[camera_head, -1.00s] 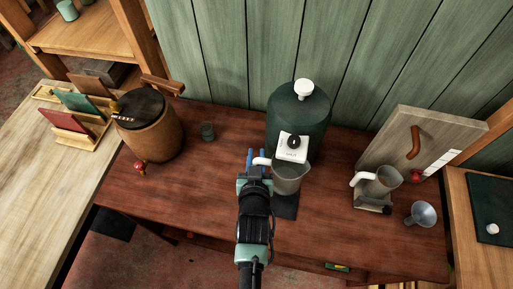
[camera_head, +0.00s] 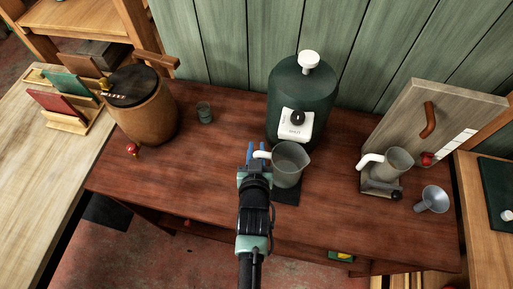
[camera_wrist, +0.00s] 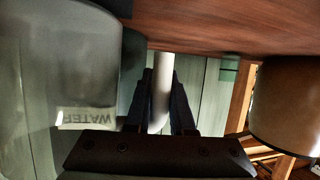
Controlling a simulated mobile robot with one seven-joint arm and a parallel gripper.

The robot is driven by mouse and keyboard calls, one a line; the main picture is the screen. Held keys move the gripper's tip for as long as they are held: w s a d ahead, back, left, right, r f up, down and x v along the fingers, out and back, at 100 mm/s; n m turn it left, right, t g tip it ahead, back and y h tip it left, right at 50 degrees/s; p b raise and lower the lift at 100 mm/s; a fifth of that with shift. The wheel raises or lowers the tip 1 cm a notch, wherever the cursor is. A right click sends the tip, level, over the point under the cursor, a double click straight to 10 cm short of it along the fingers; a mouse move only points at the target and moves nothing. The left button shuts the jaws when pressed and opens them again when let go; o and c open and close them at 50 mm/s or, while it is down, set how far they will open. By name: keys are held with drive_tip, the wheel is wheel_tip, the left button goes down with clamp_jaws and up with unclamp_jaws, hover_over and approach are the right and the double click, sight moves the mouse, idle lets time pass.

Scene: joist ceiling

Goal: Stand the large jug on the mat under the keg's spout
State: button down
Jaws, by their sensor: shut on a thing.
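The large grey jug (camera_head: 291,166) is upright in front of a dark green keg (camera_head: 299,98) with a white plate and black knob. My gripper (camera_head: 256,150) is shut on the jug's white handle (camera_head: 262,154). The handle (camera_wrist: 160,92) runs between my fingers in the wrist view, with the jug body (camera_wrist: 60,62) at left. The dark mat (camera_head: 288,194) shows just below and in front of the jug. I cannot tell whether the jug touches it. The keg's spout is hidden.
A smaller jug (camera_head: 398,160), a funnel (camera_head: 434,199) and a leaning board (camera_head: 432,120) are at the right. The red-brown table (camera_head: 225,190) is clear left of my arm.

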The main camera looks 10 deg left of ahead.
drive_tip(key=shift+f+b, duration=0.5)
drive_tip(key=c, duration=0.7)
unclamp_jaws()
drive_tip(key=shift+f, duration=0.1)
drive_tip(key=shift+s, duration=0.15)
drive_tip(key=v, duration=1.2)
drive_tip(key=shift+s+r, duration=0.25)
drive_tip(key=shift+r, duration=0.05)
drive_tip(key=shift+s+d, duration=0.1)
